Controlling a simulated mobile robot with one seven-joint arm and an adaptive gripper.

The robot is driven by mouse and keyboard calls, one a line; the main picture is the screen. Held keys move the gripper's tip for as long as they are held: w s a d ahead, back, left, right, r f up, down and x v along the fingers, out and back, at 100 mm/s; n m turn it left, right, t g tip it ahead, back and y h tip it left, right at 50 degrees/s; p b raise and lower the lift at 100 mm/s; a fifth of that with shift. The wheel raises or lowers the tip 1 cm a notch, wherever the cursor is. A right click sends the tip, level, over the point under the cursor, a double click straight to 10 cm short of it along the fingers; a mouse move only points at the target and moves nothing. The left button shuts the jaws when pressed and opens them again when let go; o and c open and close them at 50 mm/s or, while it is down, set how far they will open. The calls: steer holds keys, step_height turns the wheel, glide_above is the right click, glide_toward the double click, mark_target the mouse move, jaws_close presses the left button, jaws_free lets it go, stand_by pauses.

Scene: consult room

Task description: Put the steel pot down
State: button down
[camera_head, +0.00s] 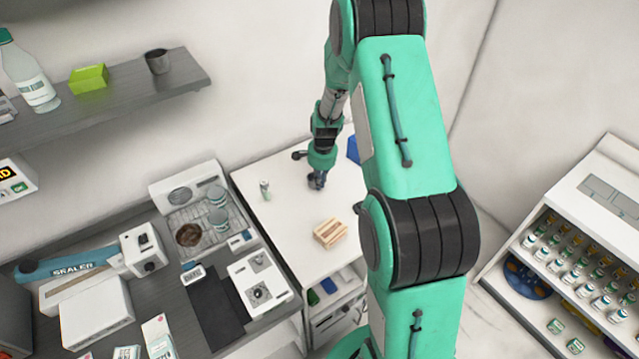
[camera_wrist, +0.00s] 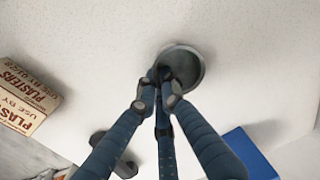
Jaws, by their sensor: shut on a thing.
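The steel pot (camera_wrist: 190,65) is a small, round, grey metal vessel at the fingertips in the wrist view. My gripper (camera_wrist: 168,78) is shut on it, with the fingers covering part of its near side and inside. In the head view my gripper (camera_head: 317,178) points down over the white table (camera_head: 290,220), with the pot mostly hidden at its tips. The pot is at or very close to the tabletop; I cannot tell whether it touches.
A plasters box (camera_head: 330,233) lies on the table's near part, and also shows in the wrist view (camera_wrist: 28,95). A small vial (camera_head: 265,190) stands left of my gripper. A blue item (camera_head: 353,150) is at the right. Bare tabletop lies between them.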

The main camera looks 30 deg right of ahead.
steer(key=shift+f, duration=0.15)
steer(key=c, duration=1.9)
jaws_free()
steer(key=r, duration=0.8)
steer(key=s+r+p, duration=0.1)
steer(key=r, duration=0.3)
steer(key=shift+d+r, duration=0.1)
steer(key=shift+r, duration=0.05)
